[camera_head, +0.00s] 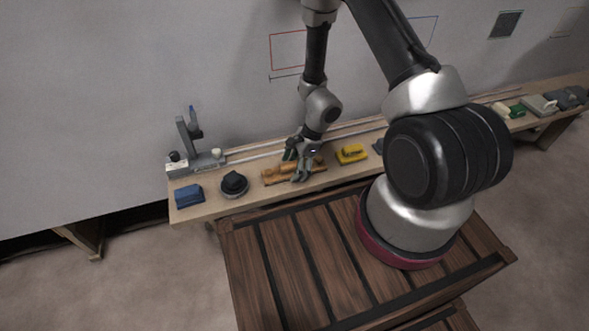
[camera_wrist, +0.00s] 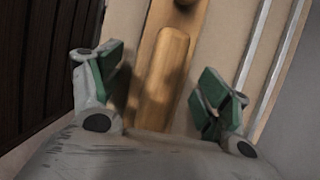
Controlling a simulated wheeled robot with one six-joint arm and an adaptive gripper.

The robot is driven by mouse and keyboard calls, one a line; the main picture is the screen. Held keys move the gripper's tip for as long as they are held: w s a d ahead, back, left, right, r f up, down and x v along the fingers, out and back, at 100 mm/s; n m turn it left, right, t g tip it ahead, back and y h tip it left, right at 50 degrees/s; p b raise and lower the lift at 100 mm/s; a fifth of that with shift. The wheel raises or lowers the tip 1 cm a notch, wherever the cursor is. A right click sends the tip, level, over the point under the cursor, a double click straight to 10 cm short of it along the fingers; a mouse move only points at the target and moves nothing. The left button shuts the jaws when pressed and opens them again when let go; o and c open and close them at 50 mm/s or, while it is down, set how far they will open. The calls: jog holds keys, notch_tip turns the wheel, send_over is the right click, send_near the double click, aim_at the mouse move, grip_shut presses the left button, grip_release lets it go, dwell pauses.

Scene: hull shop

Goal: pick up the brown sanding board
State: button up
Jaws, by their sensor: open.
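The brown sanding board (camera_head: 273,177) is long and narrow, with wooden grips on top, and lies on the bench near its front edge. In the wrist view the sanding board (camera_wrist: 164,72) runs up the picture between the finger pads. My gripper (camera_head: 298,165) is over the board, with its fingers partly in front of it. In the wrist view my gripper (camera_wrist: 162,90) is open, with a green pad on either side of the board and gaps on both sides. I cannot tell how far above the bench the fingertips are.
The bench (camera_head: 205,208) stands along the pale wall. Left of the board are a black round tool (camera_head: 234,184) and a blue block (camera_head: 188,195); right is a yellow tool (camera_head: 351,153). A grey stand (camera_head: 189,147) rises behind. Metal rails run along the back.

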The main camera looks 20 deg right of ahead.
aim_at(294, 163)
jog(key=c, duration=1.3)
jog(key=shift+r, duration=0.5)
notch_tip(294, 163, up, 10)
jog(key=shift+f, duration=0.25)
